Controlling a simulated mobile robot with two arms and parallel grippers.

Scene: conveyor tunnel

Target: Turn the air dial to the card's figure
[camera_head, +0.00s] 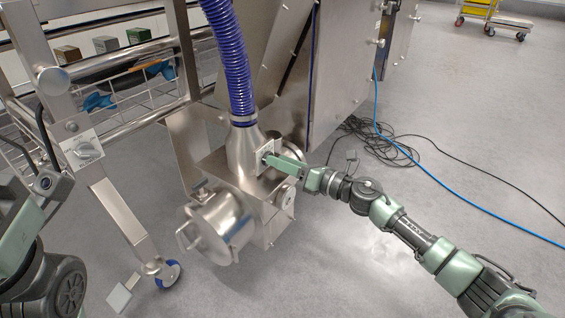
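A metal housing (215,170) with a round drum (217,228) hangs under a blue ribbed hose. A small pale plate (262,149) is on its upper face, below the hose cone. My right gripper (270,158) reaches in from the right, its tip at this plate. It covers whatever dial is there, and I cannot see whether its fingers are closed on it. A round gauge-like face (288,198) is on the housing's right side. No figure is readable. My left arm shows at the left edge; its fingertips are not visible.
The blue hose (228,60) rises from the housing. Wire racks with small bins (105,44) are at upper left. A blue caster (168,273) stands below the leg. Black cables (375,145) and a blue line (450,195) lie on the floor at right. Open floor surrounds them.

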